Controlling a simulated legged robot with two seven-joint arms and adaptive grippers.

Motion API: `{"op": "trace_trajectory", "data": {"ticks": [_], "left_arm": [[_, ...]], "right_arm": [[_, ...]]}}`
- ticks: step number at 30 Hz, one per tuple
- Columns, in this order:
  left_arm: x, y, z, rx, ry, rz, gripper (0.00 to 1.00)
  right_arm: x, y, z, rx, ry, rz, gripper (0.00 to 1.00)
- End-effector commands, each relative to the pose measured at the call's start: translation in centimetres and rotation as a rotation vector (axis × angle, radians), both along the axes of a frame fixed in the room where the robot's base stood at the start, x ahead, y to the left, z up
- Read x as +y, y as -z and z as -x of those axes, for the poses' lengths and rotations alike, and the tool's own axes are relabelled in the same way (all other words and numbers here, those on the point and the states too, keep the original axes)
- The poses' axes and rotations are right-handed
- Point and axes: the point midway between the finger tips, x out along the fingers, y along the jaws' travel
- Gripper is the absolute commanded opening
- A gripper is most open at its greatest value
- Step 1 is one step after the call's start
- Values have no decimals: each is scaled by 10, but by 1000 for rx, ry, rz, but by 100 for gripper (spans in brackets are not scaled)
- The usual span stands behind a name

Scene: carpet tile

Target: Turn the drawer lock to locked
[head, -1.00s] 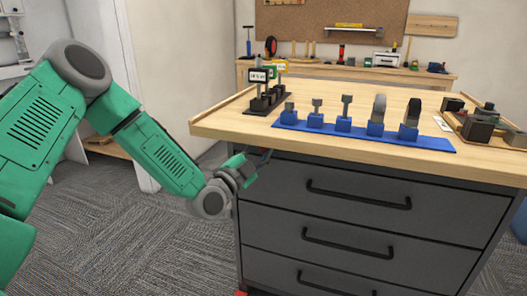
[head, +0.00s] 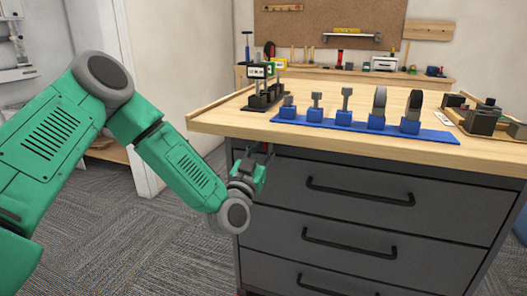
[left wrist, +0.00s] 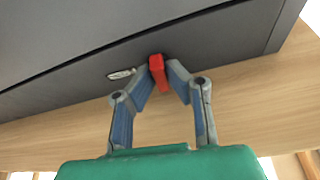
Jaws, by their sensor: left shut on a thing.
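The drawer lock's red knob (left wrist: 158,72) shows in the left wrist view on the dark cabinet front, near the wooden top's edge. It looks slightly tilted in that view. My left gripper (left wrist: 160,80) has a finger on each side of it and is shut on it. In the head view my left gripper (head: 264,151) is at the cabinet's upper left front, just below the top, and the lock is not clear there. A small pale oval plate (left wrist: 122,74) sits beside the knob; its marking is unreadable. My right gripper is not in view.
The grey drawer cabinet (head: 340,226) has bar handles and a wooden top (head: 220,118). On top are a blue rack (head: 430,135) with several tools, a black stand (head: 262,105) and a tray (head: 455,118). Carpet left of the cabinet is clear.

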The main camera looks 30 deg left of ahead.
Motion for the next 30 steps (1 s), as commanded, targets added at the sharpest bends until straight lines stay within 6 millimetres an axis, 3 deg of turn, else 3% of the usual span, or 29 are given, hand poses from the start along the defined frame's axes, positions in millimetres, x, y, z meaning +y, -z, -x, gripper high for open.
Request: {"op": "trace_trajectory", "data": {"ticks": [10, 26, 27, 28, 30], "left_arm": [[-1, 4, 1, -22, 2, 131, 0], [0, 4, 1, -27, 0, 155, 0], [0, 4, 1, -27, -1, 154, 22], [0, 4, 1, -27, -1, 154, 31], [0, 3, 1, -28, 0, 153, 31]], "right_arm": [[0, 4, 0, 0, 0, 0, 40], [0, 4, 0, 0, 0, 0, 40], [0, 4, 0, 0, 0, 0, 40], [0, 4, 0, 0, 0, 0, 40], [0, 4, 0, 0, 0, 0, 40]]}}
